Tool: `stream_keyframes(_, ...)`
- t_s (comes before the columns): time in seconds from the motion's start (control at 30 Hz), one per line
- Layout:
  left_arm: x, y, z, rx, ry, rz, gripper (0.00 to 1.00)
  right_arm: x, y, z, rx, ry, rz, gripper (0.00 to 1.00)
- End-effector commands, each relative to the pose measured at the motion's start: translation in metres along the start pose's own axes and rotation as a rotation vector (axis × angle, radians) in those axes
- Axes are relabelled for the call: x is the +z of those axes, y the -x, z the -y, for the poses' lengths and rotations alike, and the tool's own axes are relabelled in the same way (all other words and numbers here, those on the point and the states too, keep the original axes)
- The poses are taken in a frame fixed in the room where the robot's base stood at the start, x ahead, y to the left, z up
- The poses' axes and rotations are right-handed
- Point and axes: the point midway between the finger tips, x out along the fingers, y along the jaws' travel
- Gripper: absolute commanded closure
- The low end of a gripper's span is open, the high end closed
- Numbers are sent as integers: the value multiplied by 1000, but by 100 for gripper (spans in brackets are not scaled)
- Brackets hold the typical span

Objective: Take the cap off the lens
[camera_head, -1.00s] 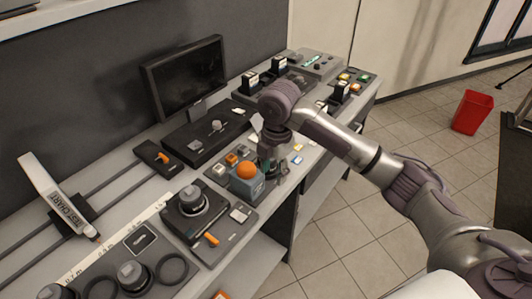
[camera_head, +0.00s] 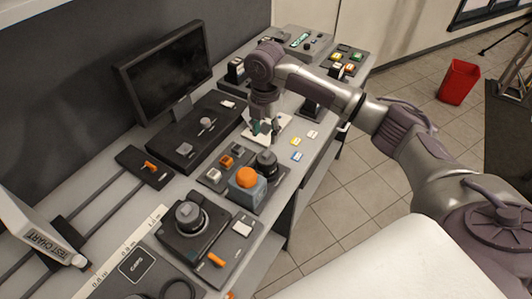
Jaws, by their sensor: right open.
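A dark round lens-like part (camera_head: 188,216) with a grey top stands upright on a black base, left of centre. Whether the grey top is a cap cannot be told. Another dark, capped-looking cylinder (camera_head: 267,164) stands behind the blue-grey block with an orange ball. My right gripper (camera_head: 265,131) points down, open and empty, beyond this cylinder and apart from it, over or near a white plate (camera_head: 284,127). A flat dark tray (camera_head: 137,264), seemingly marked "CAPS", lies at the lower left. My left gripper is not in view.
The blue-grey block with the orange ball (camera_head: 247,178) stands close in front of the cylinder. Small coloured tiles (camera_head: 297,155) lie right of the cylinder.

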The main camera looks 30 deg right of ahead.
Motion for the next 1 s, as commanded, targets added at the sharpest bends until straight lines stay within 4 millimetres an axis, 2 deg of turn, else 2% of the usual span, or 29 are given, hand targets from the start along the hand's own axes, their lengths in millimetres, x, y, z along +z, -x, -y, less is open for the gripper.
stream_keyframes(0.17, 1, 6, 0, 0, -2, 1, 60, 0, -20, 0, 0, -1, -1, 53)
stream_keyframes(0.27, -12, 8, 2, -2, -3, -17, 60, 0, -26, 0, 0, 0, 0, 53)
stream_keyframes(0.4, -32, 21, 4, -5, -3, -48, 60, 3, -40, 5, -4, -2, -2, 53)
stream_keyframes(0.47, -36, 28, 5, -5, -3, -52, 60, 4, -49, 7, -3, -2, -2, 53)
stream_keyframes(0.63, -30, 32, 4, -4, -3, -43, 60, 4, -72, 7, 1, 0, -1, 53)
stream_keyframes(0.9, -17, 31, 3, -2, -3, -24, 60, 4, -77, 7, 2, 1, 1, 53)
stream_keyframes(1.0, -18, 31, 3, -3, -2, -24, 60, 4, -77, 7, 2, 0, 1, 68)
